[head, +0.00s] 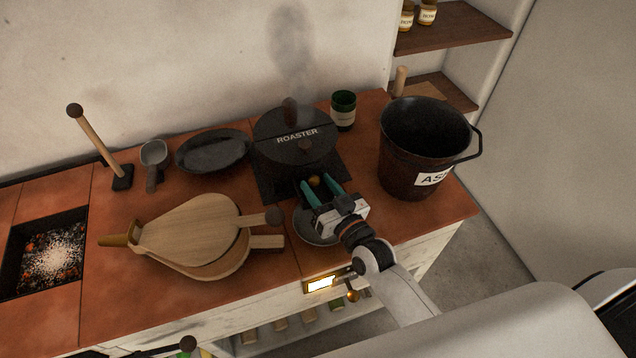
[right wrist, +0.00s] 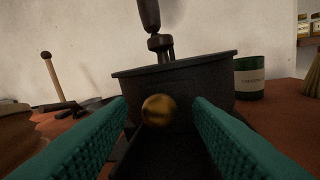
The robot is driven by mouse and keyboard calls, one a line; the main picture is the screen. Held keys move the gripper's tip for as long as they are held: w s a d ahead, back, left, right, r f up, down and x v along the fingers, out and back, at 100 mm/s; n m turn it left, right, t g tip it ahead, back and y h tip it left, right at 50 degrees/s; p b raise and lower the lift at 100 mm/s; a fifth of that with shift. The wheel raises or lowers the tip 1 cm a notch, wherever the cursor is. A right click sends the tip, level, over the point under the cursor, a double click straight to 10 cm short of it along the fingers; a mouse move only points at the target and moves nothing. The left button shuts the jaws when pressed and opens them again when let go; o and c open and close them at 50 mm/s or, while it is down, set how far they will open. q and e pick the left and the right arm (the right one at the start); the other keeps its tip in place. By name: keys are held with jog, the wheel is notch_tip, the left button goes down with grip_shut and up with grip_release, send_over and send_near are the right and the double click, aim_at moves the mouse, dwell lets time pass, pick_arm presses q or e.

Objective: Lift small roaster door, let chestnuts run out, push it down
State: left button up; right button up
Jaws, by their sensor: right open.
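The black roaster (head: 275,140), lettered ROASTER, stands at the back of the tiled counter with smoke above it. A round brass knob (right wrist: 158,110) sits low on its front, and also shows in the head view (head: 314,181). My right gripper (head: 321,188) is open, with its teal fingers pointing at the roaster front. In the right wrist view the knob appears between the fingers, with gaps on both sides. The small door's outline is too dark to tell. A dark dish (head: 303,227) lies partly hidden below the gripper. No chestnuts show. My left gripper is not in view.
An ash bucket (head: 425,150) stands right of the roaster, with a green tin (head: 343,108) behind. Wooden bellows (head: 195,235) lie to the left.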

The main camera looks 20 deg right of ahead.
jog(key=shift+w+a, duration=0.1)
jog(key=shift+w, duration=0.35)
grip_shut()
notch_tip(320, 180, up, 5)
jog(key=p, duration=0.4)
jog(key=shift+f+p, duration=0.15)
jog(key=shift+p, duration=0.15)
jog(key=shift+f, duration=0.1)
grip_release()
